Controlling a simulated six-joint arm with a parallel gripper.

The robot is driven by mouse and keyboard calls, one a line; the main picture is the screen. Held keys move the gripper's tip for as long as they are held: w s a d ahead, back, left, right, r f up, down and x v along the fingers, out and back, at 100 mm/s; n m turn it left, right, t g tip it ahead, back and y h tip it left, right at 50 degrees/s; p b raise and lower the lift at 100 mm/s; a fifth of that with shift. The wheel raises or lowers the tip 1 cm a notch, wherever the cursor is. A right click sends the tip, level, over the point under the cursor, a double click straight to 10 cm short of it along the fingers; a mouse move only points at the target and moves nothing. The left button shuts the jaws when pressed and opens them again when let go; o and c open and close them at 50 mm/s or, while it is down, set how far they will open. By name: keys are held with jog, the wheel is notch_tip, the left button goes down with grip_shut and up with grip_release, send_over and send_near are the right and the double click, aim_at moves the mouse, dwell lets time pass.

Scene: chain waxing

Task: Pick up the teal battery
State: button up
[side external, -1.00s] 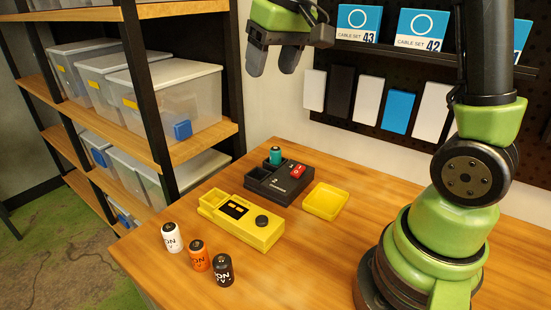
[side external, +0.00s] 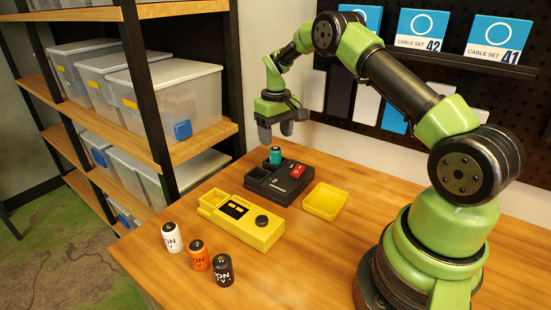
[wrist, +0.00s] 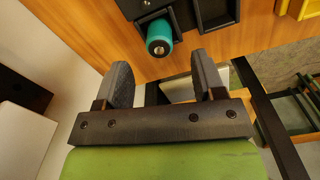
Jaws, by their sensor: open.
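The teal battery (side external: 275,155) stands upright at the back left corner of the black charger (side external: 281,184), seemingly in a slot there. In the wrist view the teal battery (wrist: 159,37) shows its end cap ahead of my jaws, lying between the two finger lines but beyond the tips. My gripper (side external: 276,136) hangs fingers down just above the battery, open and empty. It also shows in the wrist view (wrist: 161,72) with its two grey fingers spread apart.
A yellow device (side external: 241,220) with an open compartment sits in front of the charger. A yellow tray (side external: 325,201) is right of it. White (side external: 172,237), orange (side external: 197,256) and black (side external: 222,270) batteries stand at the table's front left. Shelves with bins (side external: 170,100) stand at left.

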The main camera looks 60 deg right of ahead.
aim_at(276, 149)
notch_tip(276, 149, down, 5)
jog(key=shift+f, duration=0.15)
jog(key=shift+c, duration=0.4)
jog(key=c, duration=1)
